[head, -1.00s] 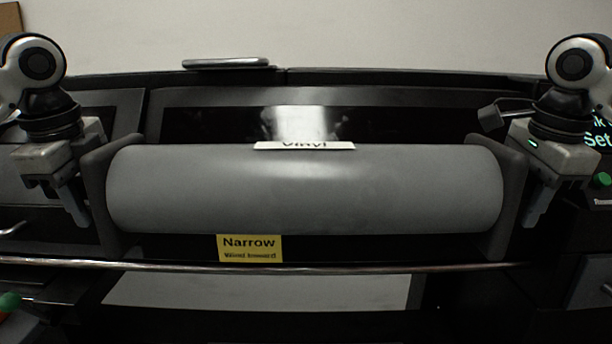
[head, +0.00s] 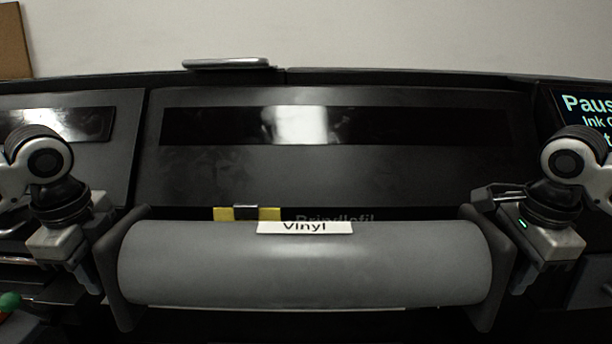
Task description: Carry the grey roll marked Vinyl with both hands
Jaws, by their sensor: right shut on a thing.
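The grey roll (head: 305,270) with the white "Vinyl" label (head: 304,227) lies level across the lower middle of the head view. A dark grey end piece stands at each end, left (head: 122,270) and right (head: 488,265). My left gripper (head: 88,282) is at the left end piece and my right gripper (head: 524,278) at the right one. Both appear shut on the roll's ends, with the fingertips partly hidden by the end pieces. The roll hides what lies directly behind and below it.
A dark machine front (head: 340,175) with a glossy black strip stands behind the roll. A yellow tag (head: 268,214) shows just above the roll's upper edge. A flat grey device (head: 226,64) lies on top of the machine. A lit screen (head: 585,110) is at the right.

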